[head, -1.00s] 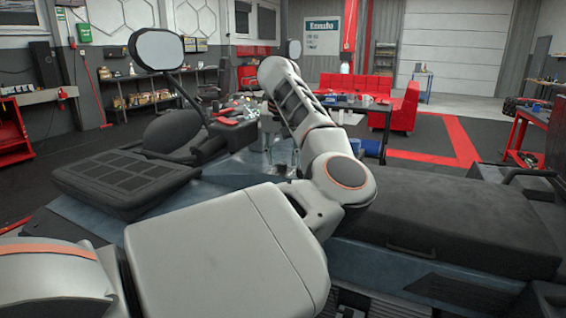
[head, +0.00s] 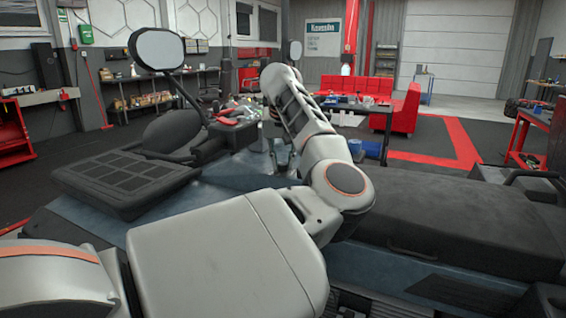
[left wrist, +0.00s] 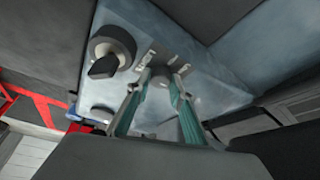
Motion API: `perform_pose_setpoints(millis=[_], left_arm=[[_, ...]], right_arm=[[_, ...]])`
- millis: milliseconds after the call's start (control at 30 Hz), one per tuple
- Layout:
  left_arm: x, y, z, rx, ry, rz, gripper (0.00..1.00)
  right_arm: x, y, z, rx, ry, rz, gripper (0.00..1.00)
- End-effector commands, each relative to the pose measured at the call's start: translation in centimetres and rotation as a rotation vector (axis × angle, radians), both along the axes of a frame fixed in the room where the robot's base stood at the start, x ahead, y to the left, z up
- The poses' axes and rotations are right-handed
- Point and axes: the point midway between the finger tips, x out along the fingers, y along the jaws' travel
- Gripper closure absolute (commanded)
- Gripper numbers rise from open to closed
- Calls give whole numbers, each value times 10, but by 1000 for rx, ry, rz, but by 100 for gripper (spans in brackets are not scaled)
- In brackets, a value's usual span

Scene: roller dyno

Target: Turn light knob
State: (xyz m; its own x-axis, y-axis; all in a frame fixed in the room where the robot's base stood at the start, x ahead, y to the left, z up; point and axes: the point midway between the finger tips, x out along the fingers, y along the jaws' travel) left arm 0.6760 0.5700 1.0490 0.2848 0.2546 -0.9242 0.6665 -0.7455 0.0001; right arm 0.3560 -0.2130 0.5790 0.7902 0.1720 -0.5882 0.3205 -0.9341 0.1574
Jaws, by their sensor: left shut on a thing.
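A larger round black knob (left wrist: 108,52) sits on the panel to the left, apart from the fingers. In the head view my left gripper (head: 279,160) shows small beyond my arm, down at the vehicle's console. The light knob cannot be made out there. My right gripper is not in view.
A black cushioned cover (head: 460,220) lies to the right. Red tools (head: 237,115) lie near the gripper. A red sofa (head: 375,92) stands farther back.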

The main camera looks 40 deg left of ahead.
Motion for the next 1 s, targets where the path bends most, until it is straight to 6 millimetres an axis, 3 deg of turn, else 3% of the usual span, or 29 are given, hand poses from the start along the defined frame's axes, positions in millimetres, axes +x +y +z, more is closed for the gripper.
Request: perform_pose_setpoints(millis=[333,633,1000], left_arm=[[2,1,-9,6,10,214,99],[4,0,-8,6,8,468,100],[4,-1,-2,3,1,688,100]], right_arm=[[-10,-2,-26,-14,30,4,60],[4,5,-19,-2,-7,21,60],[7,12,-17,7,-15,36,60]])
